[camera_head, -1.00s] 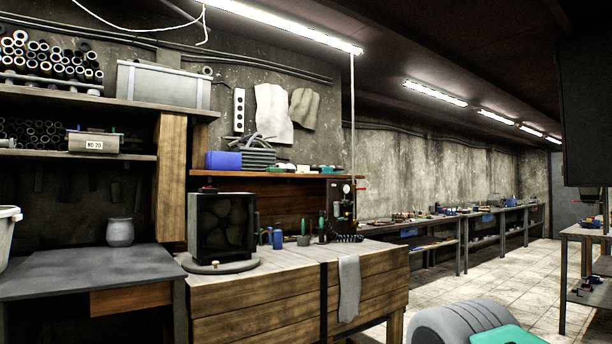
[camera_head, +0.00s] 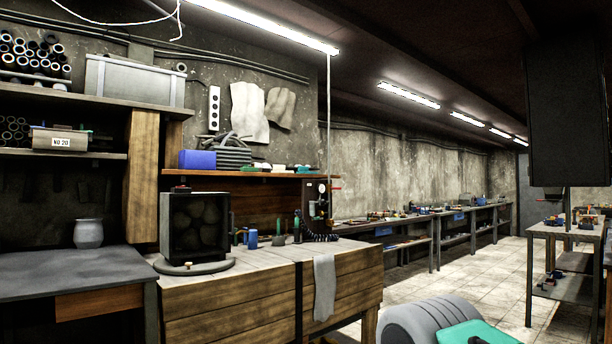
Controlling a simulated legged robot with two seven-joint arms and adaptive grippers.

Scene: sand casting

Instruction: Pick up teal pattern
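A flat teal piece (camera_head: 480,334) shows at the bottom edge of the head view, right of centre, cut off by the frame. A small dark part lies on or over it near the bottom edge. I cannot tell if it is the teal pattern. It lies just right of a grey ribbed rounded object (camera_head: 420,322). Neither of my grippers is in view.
A wooden workbench (camera_head: 240,306) with a hanging grey cloth (camera_head: 324,287) stands left of centre. A dark table (camera_head: 70,268) with a grey pot (camera_head: 88,233) is at the left. A shelved table (camera_head: 565,235) stands at the right. Tiled floor (camera_head: 470,279) between is free.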

